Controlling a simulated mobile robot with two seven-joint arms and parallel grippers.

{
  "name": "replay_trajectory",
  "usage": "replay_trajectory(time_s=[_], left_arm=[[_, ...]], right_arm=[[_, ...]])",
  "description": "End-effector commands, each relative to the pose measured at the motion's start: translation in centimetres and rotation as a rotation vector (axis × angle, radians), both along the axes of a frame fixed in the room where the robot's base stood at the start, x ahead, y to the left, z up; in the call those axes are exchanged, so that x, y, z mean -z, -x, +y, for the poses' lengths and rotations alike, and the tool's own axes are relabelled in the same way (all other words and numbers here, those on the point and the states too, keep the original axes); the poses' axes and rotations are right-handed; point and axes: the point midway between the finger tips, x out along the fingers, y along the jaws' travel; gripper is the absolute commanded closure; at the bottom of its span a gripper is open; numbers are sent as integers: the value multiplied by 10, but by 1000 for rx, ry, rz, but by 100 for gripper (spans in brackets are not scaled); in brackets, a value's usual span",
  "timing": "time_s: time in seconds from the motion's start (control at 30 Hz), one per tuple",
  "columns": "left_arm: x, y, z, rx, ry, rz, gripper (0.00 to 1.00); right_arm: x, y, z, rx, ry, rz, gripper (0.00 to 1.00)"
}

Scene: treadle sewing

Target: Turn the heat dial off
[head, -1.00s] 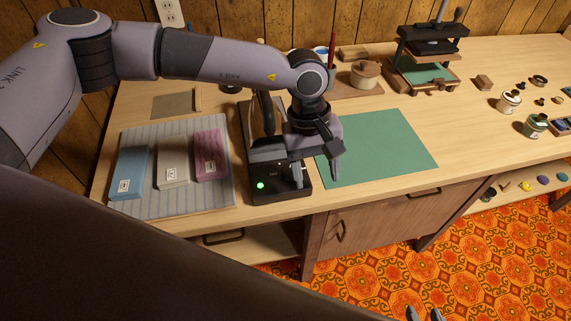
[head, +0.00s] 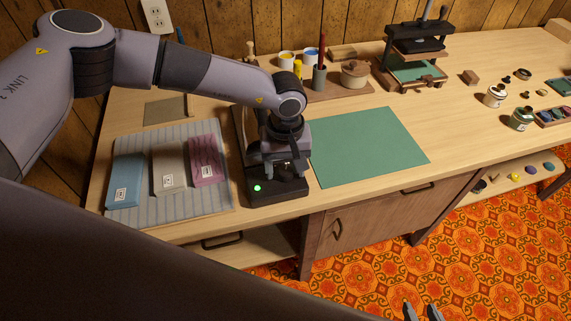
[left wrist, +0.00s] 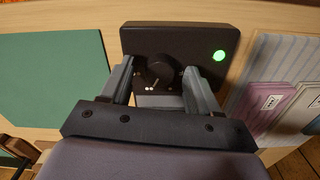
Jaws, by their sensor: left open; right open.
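The heat dial (left wrist: 160,70) is a round black knob on a black machine (left wrist: 190,36) with a lit green light (left wrist: 219,56). Small pale marks show by the dial in the left wrist view. My left gripper (left wrist: 159,76) is open, with one finger on each side of the dial; I cannot tell whether they touch it. In the head view, my left gripper (head: 284,172) is above the machine's front base (head: 282,189) and hides the dial. My right gripper (head: 422,311) is open and empty at the bottom edge, with only its fingertips showing.
A striped mat (head: 147,211) with blue, grey and pink packs lies left of the machine. A green mat (head: 370,145) lies to its right. Behind stand a cup with a red stick (head: 319,78) and a press (head: 415,60). The bench's front edge is close to the machine.

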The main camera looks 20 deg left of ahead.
Motion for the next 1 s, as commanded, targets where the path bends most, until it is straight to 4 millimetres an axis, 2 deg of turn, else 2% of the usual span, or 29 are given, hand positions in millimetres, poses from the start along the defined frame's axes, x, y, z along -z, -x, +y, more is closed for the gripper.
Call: replay_trajectory(time_s=[0.13, 0.17, 0.3, 0.33, 0.67, 1.0], left_arm=[[0, 0, 0, 0, 0, 0, 39], [0, 0, 0, 0, 0, 0, 45], [0, 0, 0, 0, 0, 0, 91], [0, 0, 0, 0, 0, 0, 95], [1, 0, 0, -36, 0, 1, 95], [2, 0, 0, -254, 1, 0, 95]], right_arm=[[0, 0, 0, 0, 0, 0, 57], [0, 0, 0, 0, 0, 0, 57], [0, 0, 0, 0, 0, 0, 57], [0, 0, 0, -1, 1, 0, 57], [3, 0, 0, -1, 1, 0, 57], [16, 0, 0, -1, 1, 0, 57]])
